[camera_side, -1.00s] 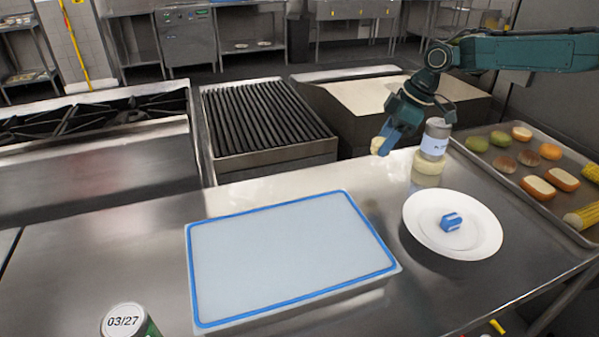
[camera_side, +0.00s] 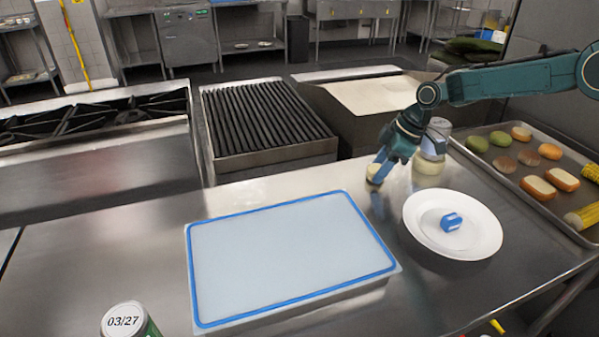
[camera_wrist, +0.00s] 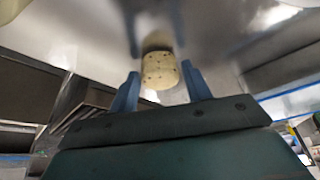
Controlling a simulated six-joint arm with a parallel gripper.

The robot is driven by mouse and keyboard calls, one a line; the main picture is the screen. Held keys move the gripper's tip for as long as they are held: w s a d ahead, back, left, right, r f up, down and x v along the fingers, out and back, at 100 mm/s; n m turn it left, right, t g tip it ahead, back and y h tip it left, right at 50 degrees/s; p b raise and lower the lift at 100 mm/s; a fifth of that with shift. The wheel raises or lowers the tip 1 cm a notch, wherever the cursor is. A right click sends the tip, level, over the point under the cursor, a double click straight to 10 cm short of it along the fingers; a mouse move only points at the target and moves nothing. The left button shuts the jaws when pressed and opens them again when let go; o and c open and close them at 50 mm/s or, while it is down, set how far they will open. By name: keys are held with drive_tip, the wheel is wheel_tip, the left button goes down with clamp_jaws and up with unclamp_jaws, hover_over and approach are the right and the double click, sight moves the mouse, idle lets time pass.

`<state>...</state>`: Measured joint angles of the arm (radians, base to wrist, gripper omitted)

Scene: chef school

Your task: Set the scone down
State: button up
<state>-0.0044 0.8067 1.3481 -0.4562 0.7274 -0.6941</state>
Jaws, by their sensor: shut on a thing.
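The scone (camera_side: 374,173) is a small pale round piece, dotted with dark specks in the wrist view (camera_wrist: 160,71). My gripper (camera_side: 379,172) is shut on it, with a blue finger on each side of it in the wrist view (camera_wrist: 160,88). In the side view the scone is low over the steel counter (camera_side: 300,183), behind the blue-rimmed board and left of the labelled jar. A finger partly hides it there, and I cannot tell whether it touches the counter.
A blue-edged board (camera_side: 290,245) lies in front. A white plate (camera_side: 480,245) with a small blue item (camera_side: 451,222) is to the right. The jar (camera_side: 432,160) stands close beside my gripper. A tray (camera_side: 500,190) of food is at the far right.

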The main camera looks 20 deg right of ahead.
drive_tip(key=shift+f, duration=0.15)
drive_tip(key=o, duration=1)
drive_tip(key=shift+c, duration=0.2)
drive_tip(key=v, duration=1.2)
drive_tip(key=shift+s+r, duration=0.1)
drive_tip(key=shift+r, duration=0.15)
